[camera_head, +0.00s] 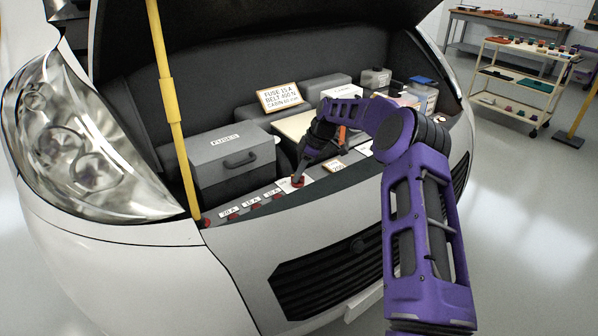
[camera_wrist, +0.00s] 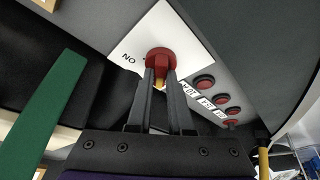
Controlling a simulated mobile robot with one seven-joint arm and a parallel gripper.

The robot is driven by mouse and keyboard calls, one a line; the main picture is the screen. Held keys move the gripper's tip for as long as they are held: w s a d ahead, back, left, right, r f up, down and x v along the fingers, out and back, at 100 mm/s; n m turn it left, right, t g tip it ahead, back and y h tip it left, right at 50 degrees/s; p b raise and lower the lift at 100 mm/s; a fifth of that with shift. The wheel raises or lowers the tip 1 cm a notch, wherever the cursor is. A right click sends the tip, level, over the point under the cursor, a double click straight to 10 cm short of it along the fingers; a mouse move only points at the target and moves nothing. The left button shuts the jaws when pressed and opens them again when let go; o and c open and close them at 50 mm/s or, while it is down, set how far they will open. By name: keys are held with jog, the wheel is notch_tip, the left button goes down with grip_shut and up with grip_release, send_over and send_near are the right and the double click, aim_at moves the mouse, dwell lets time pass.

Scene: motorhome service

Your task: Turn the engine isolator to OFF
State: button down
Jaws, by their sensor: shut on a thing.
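The engine isolator is a red rotary knob (camera_wrist: 160,60) on a white plate (camera_wrist: 187,38) in the wrist view. The letters "NO" show on the plate to the left of the knob. My gripper (camera_wrist: 160,76) is shut on the knob, with its two dark fingers at the knob's near side. A small yellow part shows between the fingers. In the head view my gripper (camera_head: 297,179) reaches down to the white plate on the front ledge of the engine bay. There the fingers hide much of the knob, and its exact angle cannot be told.
Several red round parts (camera_wrist: 205,82) with amp labels stand in a row beside the plate. A grey fuse box (camera_head: 231,160) sits behind the ledge at left. A yellow prop (camera_head: 172,100) holds the bonnet. A sign (camera_head: 280,97) and bottles stand further back.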

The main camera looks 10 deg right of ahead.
jog(key=shift+n, duration=0.5)
jog(key=c, duration=0.8)
grip_release()
jog(key=v, duration=1.1)
jog(key=p+v, duration=0.1)
jog(key=v, duration=0.5)
jog(key=shift+w+d+r, duration=0.15)
jog(key=shift+w+r, duration=0.05)
jog(key=shift+w, duration=0.05)
